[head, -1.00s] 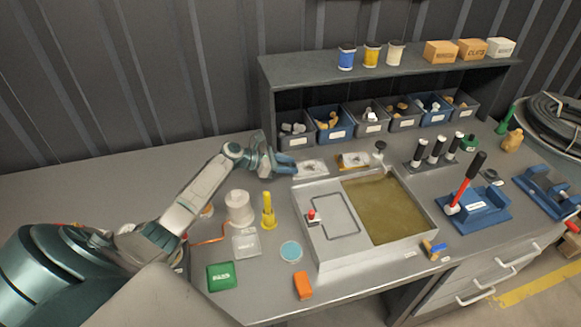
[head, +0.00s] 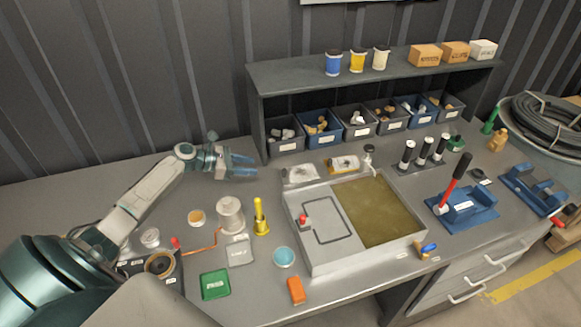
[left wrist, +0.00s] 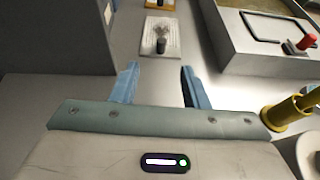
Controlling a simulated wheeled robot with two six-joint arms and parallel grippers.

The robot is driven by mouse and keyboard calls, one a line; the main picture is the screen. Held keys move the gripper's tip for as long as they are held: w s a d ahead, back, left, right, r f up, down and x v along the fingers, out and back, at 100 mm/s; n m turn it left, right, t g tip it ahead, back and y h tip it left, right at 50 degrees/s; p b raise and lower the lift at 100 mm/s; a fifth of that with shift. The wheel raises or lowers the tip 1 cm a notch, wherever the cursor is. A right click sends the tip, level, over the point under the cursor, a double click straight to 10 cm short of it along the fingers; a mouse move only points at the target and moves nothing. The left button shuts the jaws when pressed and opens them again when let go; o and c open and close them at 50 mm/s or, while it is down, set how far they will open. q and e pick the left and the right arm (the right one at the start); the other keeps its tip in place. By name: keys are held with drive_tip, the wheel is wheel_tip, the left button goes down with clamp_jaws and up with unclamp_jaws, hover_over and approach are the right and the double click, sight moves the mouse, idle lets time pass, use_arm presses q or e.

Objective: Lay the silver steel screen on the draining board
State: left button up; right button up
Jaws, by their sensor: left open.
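A small round silver piece (head: 150,238) lies on the bench at the left in the head view, beside my left arm. It may be the steel screen, but it is too small to be sure. The draining board (head: 325,222) is the pale left part of the metal tray, with a dark outlined rectangle and a red-topped piece (head: 304,221) on it. My left gripper (head: 254,165) is open and empty over the bench behind the tray, left of two flat packets. Its parted blue fingers show in the left wrist view (left wrist: 160,68). My right gripper is out of view.
Brownish liquid (head: 380,208) fills the tray's right part. A white cylinder (head: 231,214), yellow stand (head: 261,222), brass disc (head: 195,217), teal disc (head: 284,257) and green box (head: 214,284) stand left of the tray. A shelf with bins (head: 290,145) is behind. The back left bench is clear.

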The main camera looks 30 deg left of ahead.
sight(283, 170)
use_arm(q)
drive_tip(key=p+x, duration=0.1)
drive_tip(key=x, duration=0.4)
drive_tip(key=shift+w+d+f, duration=0.1)
drive_tip(key=shift+w+d, duration=0.05)
drive_tip(key=p+x, duration=0.2)
drive_tip(key=x, duration=0.2)
drive_tip(key=shift+w+d+p, duration=0.1)
drive_tip(key=shift+d+p, duration=0.25)
drive_tip(key=shift+p, duration=0.05)
drive_tip(key=shift+w+d+f, duration=0.25)
drive_tip(key=shift+s+a, duration=0.1)
drive_tip(key=shift+c, duration=0.4)
drive_tip(key=c, duration=0.4)
clamp_jaws()
